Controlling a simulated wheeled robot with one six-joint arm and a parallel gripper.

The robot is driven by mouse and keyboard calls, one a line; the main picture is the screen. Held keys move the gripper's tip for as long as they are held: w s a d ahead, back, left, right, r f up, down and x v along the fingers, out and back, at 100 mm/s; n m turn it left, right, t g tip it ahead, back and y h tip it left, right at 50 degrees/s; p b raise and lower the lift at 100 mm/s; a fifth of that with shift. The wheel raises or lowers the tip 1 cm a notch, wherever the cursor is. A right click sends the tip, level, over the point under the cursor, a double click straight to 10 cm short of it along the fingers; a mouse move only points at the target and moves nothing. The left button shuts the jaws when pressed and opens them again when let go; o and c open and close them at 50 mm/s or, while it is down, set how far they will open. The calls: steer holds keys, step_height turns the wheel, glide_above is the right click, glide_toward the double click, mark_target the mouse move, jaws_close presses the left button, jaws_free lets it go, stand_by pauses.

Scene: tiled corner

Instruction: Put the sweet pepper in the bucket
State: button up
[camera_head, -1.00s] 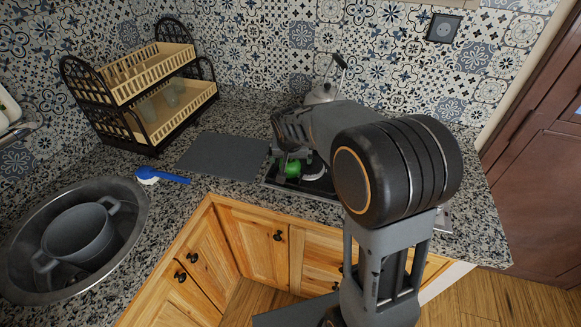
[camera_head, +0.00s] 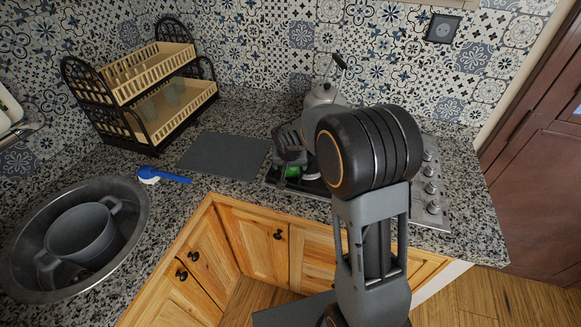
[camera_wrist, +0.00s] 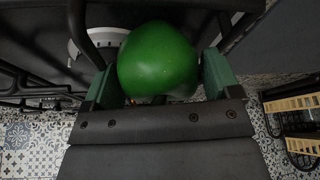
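The sweet pepper is green and sits at the stove. In the head view only a small part of the pepper (camera_head: 292,172) shows below my gripper (camera_head: 288,163). In the wrist view the pepper (camera_wrist: 158,60) is large and lies between the two fingers of my gripper (camera_wrist: 160,80). The fingers stand apart on either side of it, and a narrow dark gap shows by the right finger. Firm contact is not visible. A grey two-handled vessel (camera_head: 80,234), the only bucket-like thing in view, stands in the round metal sink (camera_head: 133,236) at the left.
The black stove grate (camera_head: 313,184) is under and around the pepper. A kettle (camera_head: 322,96) stands behind it. A dark mat (camera_head: 223,155) and a blue brush (camera_head: 165,175) lie between stove and sink. A two-tier dish rack (camera_head: 150,110) stands at the back left.

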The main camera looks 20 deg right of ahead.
steer(key=c, duration=0.7)
steer(key=shift+r, duration=0.15)
